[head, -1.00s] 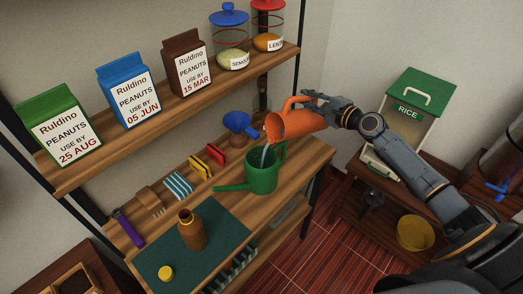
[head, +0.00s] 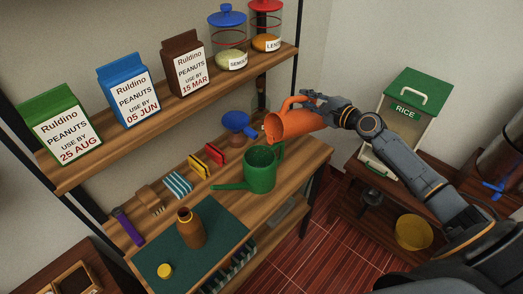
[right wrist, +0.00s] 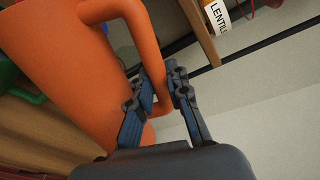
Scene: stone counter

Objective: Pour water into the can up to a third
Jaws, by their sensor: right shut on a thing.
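A green watering can (head: 262,172) stands upright on the wooden shelf, its spout pointing left. An orange jug (head: 298,122) is held tilted above and slightly right of the can, its mouth toward the left. No stream shows between jug and can now. My right gripper (head: 312,98) is shut on the jug's handle; the right wrist view shows the fingers around the handle (right wrist: 150,70) and the jug's side (right wrist: 70,70). The water level inside the can cannot be made out. My left gripper is not in view.
A blue funnel (head: 237,122) stands close behind the can. A brown bottle (head: 190,228) and yellow cap (head: 165,271) are on a dark green mat (head: 225,236). Peanut cartons (head: 125,90) and jars (head: 229,45) line the upper shelf. A rice bin (head: 405,115) stands at right.

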